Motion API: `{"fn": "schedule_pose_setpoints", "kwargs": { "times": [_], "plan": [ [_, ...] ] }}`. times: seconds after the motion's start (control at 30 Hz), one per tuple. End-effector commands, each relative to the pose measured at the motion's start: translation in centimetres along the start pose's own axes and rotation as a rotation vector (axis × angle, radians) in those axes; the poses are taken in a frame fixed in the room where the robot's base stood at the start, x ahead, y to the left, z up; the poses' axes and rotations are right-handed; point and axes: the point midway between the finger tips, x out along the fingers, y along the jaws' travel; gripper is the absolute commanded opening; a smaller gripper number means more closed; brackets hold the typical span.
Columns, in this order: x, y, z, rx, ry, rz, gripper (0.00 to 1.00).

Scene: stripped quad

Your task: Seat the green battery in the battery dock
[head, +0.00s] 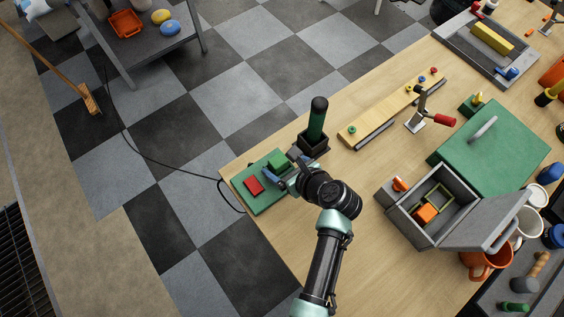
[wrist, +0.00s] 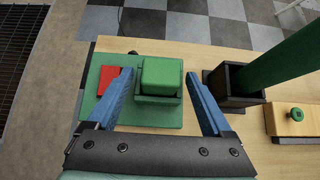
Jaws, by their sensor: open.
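A bright green block, which I take as the green battery (head: 278,160), sits upright in a darker green holder on a green board, the likely battery dock (head: 262,204), at the table's near-left corner. In the wrist view the battery (wrist: 161,73) rises above the holder's rim (wrist: 158,99); how deep it sits is hidden. A red square (wrist: 107,80) lies on the board left of it. My gripper (wrist: 158,73) is open, with one blue finger on each side of the battery and visible gaps to both.
A black stand (head: 313,145) with a tall dark green cylinder (head: 317,118) is close to the right of the board. Beyond it lie a wooden strip (head: 390,106) with knobs and a red-handled clamp (head: 443,120). A grey open box (head: 437,225) stands further right.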

Motion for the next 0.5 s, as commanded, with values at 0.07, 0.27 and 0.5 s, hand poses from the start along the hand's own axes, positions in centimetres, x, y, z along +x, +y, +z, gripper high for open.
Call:
{"fn": "schedule_pose_setpoints", "kwargs": {
  "times": [0.07,0.27,0.5],
  "plan": [
    [-0.1,0.0,0.1,0.0,0.0,0.0,0.85],
    [-1.8,0.0,0.3,0.001,-0.005,-0.002,0.85],
    [-6.5,0.0,0.2,0.0,-0.002,-0.003,0.85]
  ]
}}
